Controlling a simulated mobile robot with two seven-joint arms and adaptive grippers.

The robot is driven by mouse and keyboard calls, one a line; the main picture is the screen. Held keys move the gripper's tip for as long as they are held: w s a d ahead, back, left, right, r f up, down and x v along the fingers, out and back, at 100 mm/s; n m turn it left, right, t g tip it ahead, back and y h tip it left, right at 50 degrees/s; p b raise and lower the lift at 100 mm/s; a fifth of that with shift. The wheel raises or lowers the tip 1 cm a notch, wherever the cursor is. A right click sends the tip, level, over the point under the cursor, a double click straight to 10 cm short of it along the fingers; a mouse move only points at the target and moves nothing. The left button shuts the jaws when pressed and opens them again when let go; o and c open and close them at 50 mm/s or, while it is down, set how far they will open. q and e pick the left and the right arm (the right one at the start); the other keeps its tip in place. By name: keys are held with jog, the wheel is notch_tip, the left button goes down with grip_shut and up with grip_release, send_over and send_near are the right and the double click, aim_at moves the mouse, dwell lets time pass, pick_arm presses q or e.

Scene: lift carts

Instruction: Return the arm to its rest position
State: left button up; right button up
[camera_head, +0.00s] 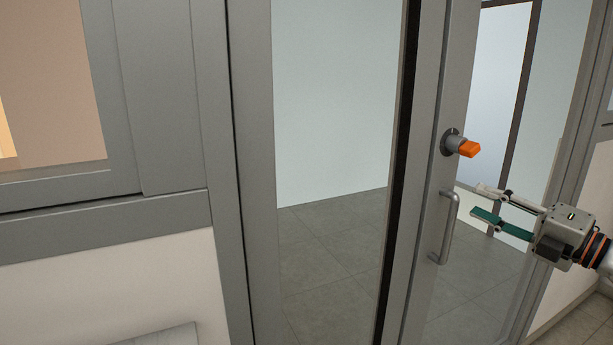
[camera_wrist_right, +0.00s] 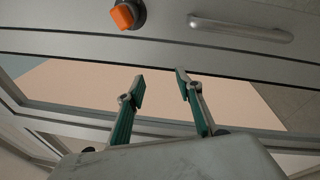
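My right gripper (camera_head: 484,202) is at the right of the head view, in front of the glass door and to the right of its handle. Its two fingers are apart with nothing between them. It also shows in the right wrist view (camera_wrist_right: 160,83), open and empty, with the door frame beyond the fingertips. The grey pull handle (camera_head: 446,228) and the orange knob (camera_head: 468,149) above it are on the door frame. In the right wrist view the handle (camera_wrist_right: 240,28) and knob (camera_wrist_right: 124,15) are apart from the fingers. My left gripper is not in view.
The door (camera_head: 425,200) stands ajar, with a gap on its left showing a tiled floor (camera_head: 335,245) and a pale wall behind. A grey frame and panel wall (camera_head: 170,100) fill the left side.

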jog(key=s+a+f+m+h, duration=0.25)
jog(key=f+m, duration=0.35)
jog(key=f, duration=0.6)
jog(key=s+a+f+m+t+h, duration=0.15)
jog(key=s+a+f+m, duration=0.35)
jog(key=f, duration=0.6)
jog(key=s+a+f+m+h, duration=0.1)
jog(key=s+f+m+h, duration=0.2)
jog(key=f+m, duration=0.65)
jog(key=s+a+f+m+g, duration=0.1)
jog(key=s+a+f+g, duration=0.2)
jog(key=s+a+f, duration=0.2)
jog(key=s+a+f+m+g, duration=0.2)
jog(key=s+a+f, duration=0.3)
jog(key=s+f, duration=0.6)
notch_tip(320, 180, down, 4)
jog(key=shift+a+f+g, duration=0.15)
jog(key=shift+a+g, duration=0.15)
jog(key=shift+g, duration=0.45)
jog(key=shift+w+d, duration=0.1)
jog(key=shift+c, duration=1)
